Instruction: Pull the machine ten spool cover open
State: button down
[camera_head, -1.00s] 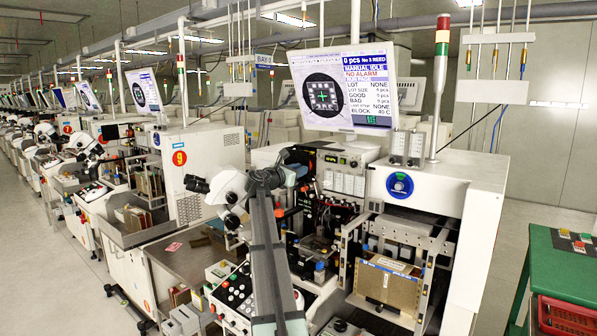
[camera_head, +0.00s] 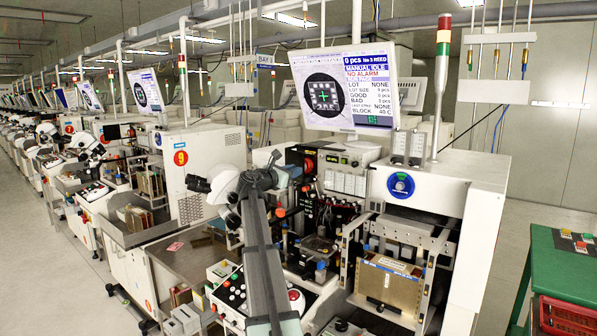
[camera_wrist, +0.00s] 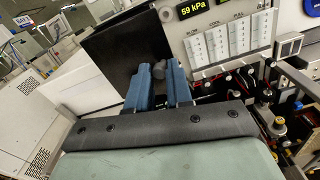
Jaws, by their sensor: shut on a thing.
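The machine ten body (camera_head: 425,200) stands on the right in the head view, with a blue round badge. The spool cover, a flat black panel (camera_wrist: 115,50), stands upright in the wrist view, just beyond my fingers. My gripper (camera_wrist: 158,72) has its two blue fingers around a small grey knob (camera_wrist: 158,69) at the panel's right side. In the head view my gripper (camera_head: 283,171) is at the machine's upper left; its fingertips are too small to make out there, and I cannot clearly tell the cover from the dark parts around it.
A microscope (camera_head: 222,187) is close left of my arm. A monitor (camera_head: 343,88) hangs above. A control panel with buttons (camera_head: 232,290) lies below left. A gauge panel reading 59 kPa (camera_wrist: 212,10) is right of my fingers. A green table (camera_head: 560,270) stands far right.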

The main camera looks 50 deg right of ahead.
jog(key=c, duration=1.4)
grip_release()
jog(key=shift+w+t, duration=0.4)
jog(key=shift+w, duration=0.25)
jog(key=o, duration=0.3)
jog(key=shift+o, duration=0.2)
jog(key=shift+s, duration=0.15)
notch_tip(320, 180, up, 10)
